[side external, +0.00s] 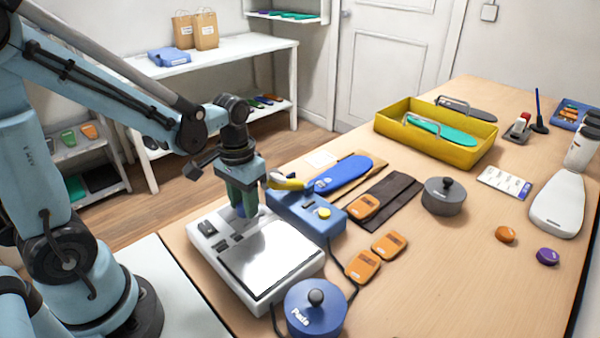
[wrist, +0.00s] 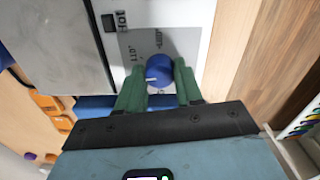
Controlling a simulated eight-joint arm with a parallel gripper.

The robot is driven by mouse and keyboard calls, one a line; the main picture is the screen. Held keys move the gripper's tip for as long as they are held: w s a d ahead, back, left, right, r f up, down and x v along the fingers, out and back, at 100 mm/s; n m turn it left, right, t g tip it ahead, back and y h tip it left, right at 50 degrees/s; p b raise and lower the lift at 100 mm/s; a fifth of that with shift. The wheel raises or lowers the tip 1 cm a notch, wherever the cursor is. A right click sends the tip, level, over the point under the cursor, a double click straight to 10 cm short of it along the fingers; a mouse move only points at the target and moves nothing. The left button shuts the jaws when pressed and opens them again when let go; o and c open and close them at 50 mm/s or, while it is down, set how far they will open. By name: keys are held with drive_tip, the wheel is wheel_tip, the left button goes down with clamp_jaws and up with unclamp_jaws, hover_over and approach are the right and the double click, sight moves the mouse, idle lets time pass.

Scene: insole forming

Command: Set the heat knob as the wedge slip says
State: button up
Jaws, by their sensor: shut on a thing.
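The heat knob (wrist: 160,76) is blue and round, on a grey dial plate of the heater. A short white mark shows at its left side in the wrist view. Printed degree marks stand around it, too small to read surely. My gripper (wrist: 160,68) has its green fingers on either side of the knob, shut on it; it also shows in the side view (side external: 241,200), over the heater's back corner. The white heater (side external: 290,286) has a shiny top plate (side external: 268,255). A small white paper (side external: 320,158) lies behind the blue device; I cannot tell whether it is the wedge slip.
The blue device (side external: 290,212) with a yellow button and handle stands close beside my gripper. A blue "Pads" pot (side external: 316,312), orange wedges (side external: 362,265), a dark mat (side external: 400,195) and a grey pot (side external: 443,200) lie rightward. The front right table is mostly clear.

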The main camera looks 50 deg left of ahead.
drive_tip(key=m, duration=0.3)
drive_tip(key=shift+m, duration=2.2)
drive_tip(key=o, duration=1)
drive_tip(key=shift+o, duration=0.2)
drive_tip(key=shift+r, duration=0.1)
wheel_tip(320, 180, up, 12)
